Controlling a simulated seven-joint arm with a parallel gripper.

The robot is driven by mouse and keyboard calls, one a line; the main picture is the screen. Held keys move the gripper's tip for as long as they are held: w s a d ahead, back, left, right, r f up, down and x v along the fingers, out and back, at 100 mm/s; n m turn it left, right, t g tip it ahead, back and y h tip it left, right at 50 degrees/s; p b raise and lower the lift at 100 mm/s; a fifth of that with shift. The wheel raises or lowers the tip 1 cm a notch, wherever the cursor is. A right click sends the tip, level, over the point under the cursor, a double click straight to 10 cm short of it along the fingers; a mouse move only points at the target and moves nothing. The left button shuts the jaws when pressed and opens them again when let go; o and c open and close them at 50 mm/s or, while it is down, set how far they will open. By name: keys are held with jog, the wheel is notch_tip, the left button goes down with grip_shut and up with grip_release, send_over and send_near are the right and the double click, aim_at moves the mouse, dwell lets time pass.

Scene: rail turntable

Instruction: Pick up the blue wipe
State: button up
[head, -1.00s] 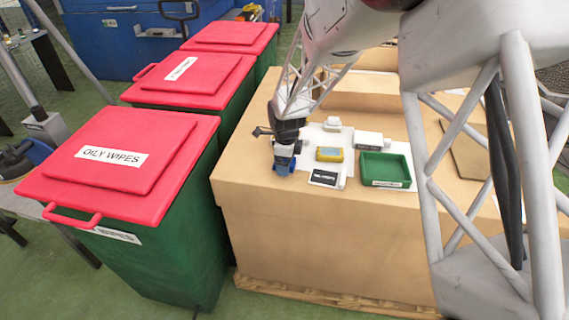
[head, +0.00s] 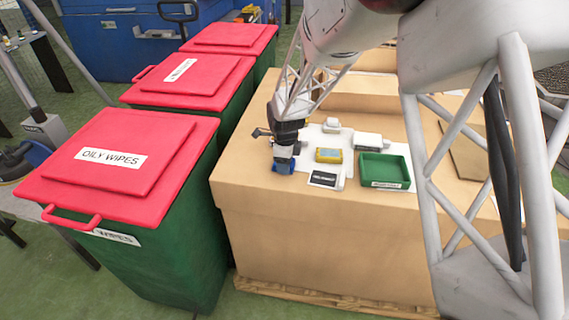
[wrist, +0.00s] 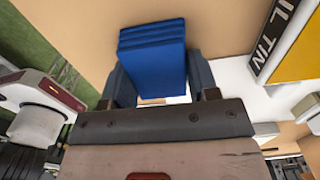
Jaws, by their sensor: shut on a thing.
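The blue wipe (wrist: 152,52) is a folded blue stack in the wrist view, between the two fingers of my gripper (wrist: 158,80). My gripper is shut on it. In the head view the blue wipe (head: 283,167) shows just under my gripper (head: 285,152), at the left end of the cardboard box top. Whether the wipe still touches the surface below is hard to tell at this size.
Right of my gripper, on the cardboard top (head: 255,200), are a yellow item (head: 329,156), a black-and-white label card (head: 324,178), a white item (head: 368,140) and a green tray (head: 385,168). Red-lidded bins (head: 130,150) stand to the left.

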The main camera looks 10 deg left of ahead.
jog(key=shift+r, duration=0.1)
jog(key=shift+r, duration=0.75)
notch_tip(320, 180, up, 2)
jog(key=shift+r, duration=0.1)
jog(key=s+d, duration=0.3)
jog(key=s, duration=0.4)
jog(key=s+d+r, duration=0.1)
jog(key=s+d, duration=0.3)
jog(key=s, duration=0.3)
jog(key=shift+s, duration=0.2)
